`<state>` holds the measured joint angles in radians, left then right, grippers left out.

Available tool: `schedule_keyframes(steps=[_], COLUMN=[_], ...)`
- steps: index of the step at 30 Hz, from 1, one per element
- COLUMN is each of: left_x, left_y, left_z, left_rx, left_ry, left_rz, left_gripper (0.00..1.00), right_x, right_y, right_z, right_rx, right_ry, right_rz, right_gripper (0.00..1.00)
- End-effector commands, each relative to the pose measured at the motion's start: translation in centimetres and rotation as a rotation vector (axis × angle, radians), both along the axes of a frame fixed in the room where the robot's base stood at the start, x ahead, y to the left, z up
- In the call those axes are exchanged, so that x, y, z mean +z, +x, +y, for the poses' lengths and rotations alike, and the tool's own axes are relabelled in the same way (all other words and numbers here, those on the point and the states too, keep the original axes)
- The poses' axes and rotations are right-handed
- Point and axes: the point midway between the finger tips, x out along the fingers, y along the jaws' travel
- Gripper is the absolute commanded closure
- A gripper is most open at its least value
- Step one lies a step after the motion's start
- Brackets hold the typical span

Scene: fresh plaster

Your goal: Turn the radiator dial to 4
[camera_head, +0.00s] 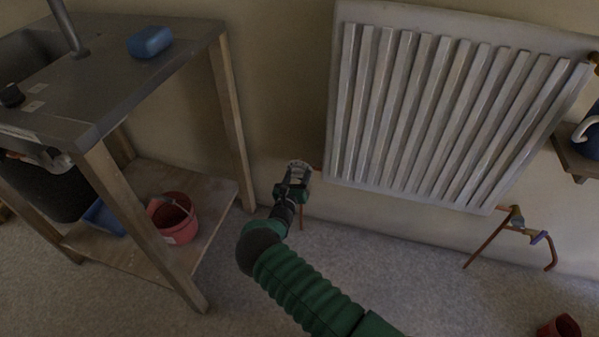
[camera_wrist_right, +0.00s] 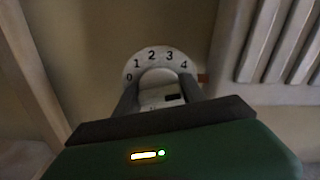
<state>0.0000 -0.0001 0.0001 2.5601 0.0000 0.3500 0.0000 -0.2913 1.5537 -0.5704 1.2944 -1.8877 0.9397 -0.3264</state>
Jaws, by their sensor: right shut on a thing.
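The radiator (camera_head: 440,110) is white and ribbed and hangs on the wall. Its dial (camera_head: 299,166) is a pale round knob low at the radiator's left end. My right gripper (camera_head: 294,178) reaches it from below and is shut on it. In the right wrist view the dial (camera_wrist_right: 158,70) shows the numbers 0 to 4 in an arc, and the two dark fingers of my right gripper (camera_wrist_right: 160,95) stand on either side of its lower part. Any pointer mark is not clear to me. My left gripper is not in view.
Copper pipes (camera_head: 515,228) stick out below the radiator's right end.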

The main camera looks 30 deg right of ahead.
Motion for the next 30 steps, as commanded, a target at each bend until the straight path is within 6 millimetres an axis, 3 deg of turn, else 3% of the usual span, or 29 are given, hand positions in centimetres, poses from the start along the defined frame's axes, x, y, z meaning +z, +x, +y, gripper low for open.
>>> schedule_keyframes(steps=[11,30], left_x=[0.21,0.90], left_y=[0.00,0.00], left_z=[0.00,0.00], left_rx=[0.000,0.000], left_ry=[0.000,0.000], left_rz=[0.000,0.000], left_gripper=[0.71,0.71], right_x=[-0.01,-0.09], right_y=[0.03,0.11], right_z=[0.03,0.17], right_rx=[0.001,0.005], right_ry=[-0.037,-0.291], right_rz=[0.044,0.343], right_gripper=[0.93,0.93])
